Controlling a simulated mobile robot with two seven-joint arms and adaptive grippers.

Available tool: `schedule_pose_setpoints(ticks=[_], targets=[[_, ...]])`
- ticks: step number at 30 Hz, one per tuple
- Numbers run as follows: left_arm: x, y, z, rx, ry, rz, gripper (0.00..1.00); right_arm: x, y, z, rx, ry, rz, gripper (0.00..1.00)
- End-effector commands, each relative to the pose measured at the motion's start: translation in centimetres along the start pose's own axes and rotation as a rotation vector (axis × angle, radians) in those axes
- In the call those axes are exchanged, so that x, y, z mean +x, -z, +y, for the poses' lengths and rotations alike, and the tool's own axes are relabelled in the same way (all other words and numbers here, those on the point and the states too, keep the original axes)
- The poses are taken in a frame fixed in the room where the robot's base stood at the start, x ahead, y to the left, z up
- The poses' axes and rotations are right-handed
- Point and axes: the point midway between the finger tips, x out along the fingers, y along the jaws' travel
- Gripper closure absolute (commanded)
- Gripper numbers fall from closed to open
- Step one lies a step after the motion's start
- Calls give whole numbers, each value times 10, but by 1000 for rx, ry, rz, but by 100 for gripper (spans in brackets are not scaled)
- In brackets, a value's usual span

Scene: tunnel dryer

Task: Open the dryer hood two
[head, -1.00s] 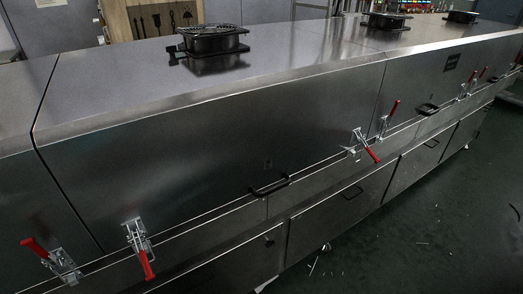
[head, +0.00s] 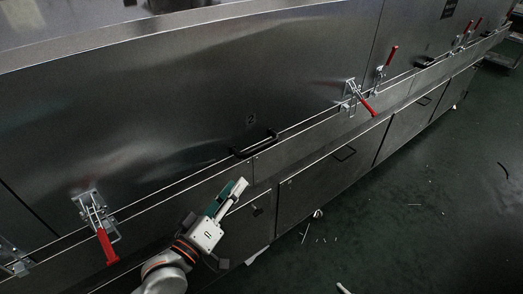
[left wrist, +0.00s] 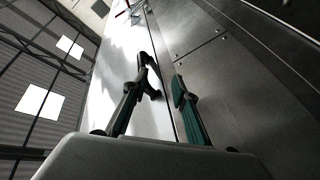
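Hood two (head: 200,110) is the large steel cover marked "2", its lower edge resting along the dryer body. Its black bar handle (head: 256,146) sits near that edge. A toggle latch with a red lever (head: 107,245) is at its left end, and another red-levered latch (head: 368,106) at its right; both levers point downward. My left gripper (head: 240,184) is just below the handle, apart from it. In the left wrist view its green-padded fingers (left wrist: 160,88) are spread with nothing between the pads, and the black handle (left wrist: 149,68) shows near the tips. My right gripper is out of view.
The lower dryer body (head: 325,185) with its doors runs below the hood. A neighbouring hood's upright red lever (head: 391,57) stands to the right. The dark green floor (head: 430,200) in front is mostly open, with small scattered scraps.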

Motion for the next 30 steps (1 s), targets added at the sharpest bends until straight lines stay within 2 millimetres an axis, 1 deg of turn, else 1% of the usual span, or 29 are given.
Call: schedule_pose_setpoints(ticks=[1,3,6,9,14,16,25,30], targets=[[12,-6,-3,-60,-31,1,72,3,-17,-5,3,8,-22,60],[27,0,6,-128,-77,10,72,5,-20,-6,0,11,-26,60],[41,7,16,-199,-124,17,72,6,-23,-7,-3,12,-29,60],[50,12,23,-242,-153,21,72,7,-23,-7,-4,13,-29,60],[58,17,29,-263,-171,23,72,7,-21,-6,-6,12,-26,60],[65,18,30,-264,-172,25,72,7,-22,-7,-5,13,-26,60],[109,19,37,-263,-170,24,72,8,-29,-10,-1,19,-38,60],[126,20,40,-261,-170,24,72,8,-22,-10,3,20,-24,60]])
